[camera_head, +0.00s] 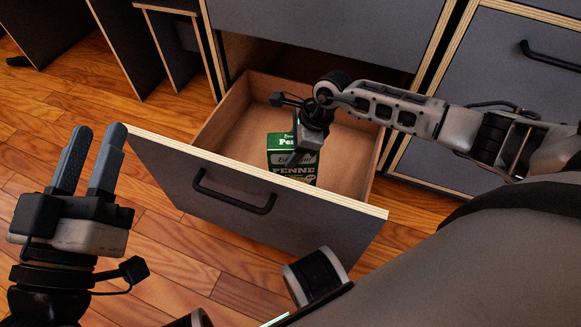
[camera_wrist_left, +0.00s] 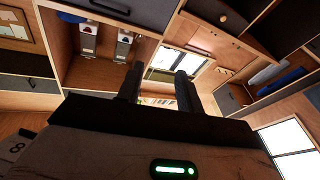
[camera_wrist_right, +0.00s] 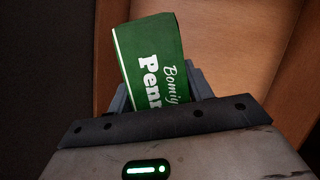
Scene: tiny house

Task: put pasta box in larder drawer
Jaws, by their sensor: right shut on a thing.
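The green pasta box (camera_head: 293,160), printed "Penne", is inside the open larder drawer (camera_head: 336,145), near its front panel (camera_head: 170,172). My right gripper (camera_head: 305,140) reaches down into the drawer and is shut on the box's upper part. In the right wrist view, the box (camera_wrist_right: 152,62) sits between the fingers of the right gripper (camera_wrist_right: 160,88), slightly tilted in the picture. Whether the box touches the drawer floor is hard to tell. My left gripper (camera_head: 92,160) points up, with its fingers apart and empty, left of the drawer; it also shows in the left wrist view (camera_wrist_left: 160,85).
The drawer's front panel has a black handle (camera_head: 235,197). A closed grey cabinet front (camera_head: 490,90) is on the right. Dark panels (camera_head: 125,40) stand at the back left. The wooden floor (camera_head: 60,105) left of the drawer is clear.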

